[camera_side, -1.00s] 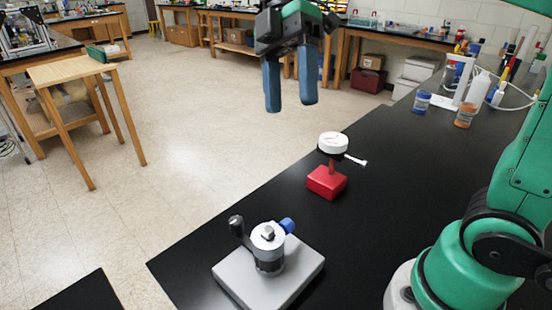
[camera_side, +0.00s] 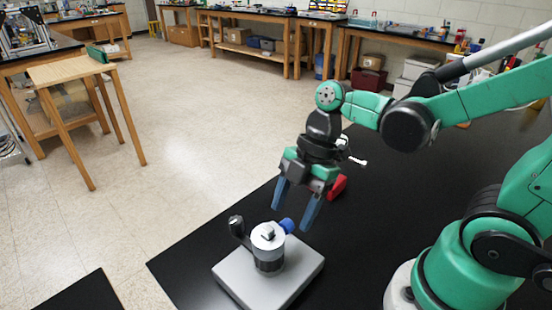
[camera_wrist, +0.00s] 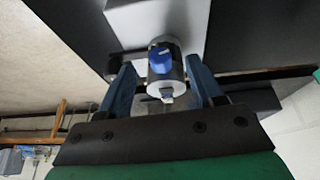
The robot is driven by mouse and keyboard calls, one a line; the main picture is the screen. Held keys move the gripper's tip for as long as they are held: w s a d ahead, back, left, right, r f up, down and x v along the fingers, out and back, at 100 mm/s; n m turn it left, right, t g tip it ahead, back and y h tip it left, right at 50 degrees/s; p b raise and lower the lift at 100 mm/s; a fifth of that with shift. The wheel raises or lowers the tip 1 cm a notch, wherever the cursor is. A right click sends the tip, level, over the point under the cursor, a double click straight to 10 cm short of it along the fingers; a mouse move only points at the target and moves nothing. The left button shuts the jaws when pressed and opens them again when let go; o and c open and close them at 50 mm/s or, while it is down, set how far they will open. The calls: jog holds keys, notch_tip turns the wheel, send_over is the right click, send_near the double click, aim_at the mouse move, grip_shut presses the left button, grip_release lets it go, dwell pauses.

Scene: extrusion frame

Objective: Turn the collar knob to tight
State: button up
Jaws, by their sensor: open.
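The fixture has a light grey base plate (camera_side: 235,272) and an upright cylinder, the collar (camera_side: 269,262), with a silver top and a small square stud. A blue knob (camera_side: 287,225) sticks out of the collar's right side in the side view. In the wrist view the blue knob (camera_wrist: 161,60) faces me near the middle, with a pale mark on it. My gripper (camera_side: 290,215) is open, tilted downward beside and just above the knob. In the wrist view its blue fingers (camera_wrist: 162,68) lie either side of the knob and collar. I cannot tell whether they touch.
A black lever (camera_side: 238,227) rises at the collar's left. A red block (camera_side: 337,187) stands behind my gripper, mostly hidden, with a white-tipped rod (camera_side: 358,161) near it. The black bench (camera_side: 400,205) is clear to the right; its edge runs close to the fixture's left.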

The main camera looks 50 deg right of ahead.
jog(key=shift+x, duration=0.85)
grip_shut()
jog(key=shift+w+g, duration=0.1)
jog(key=shift+g, duration=0.7)
grip_release()
jog(key=shift+v, duration=2.8)
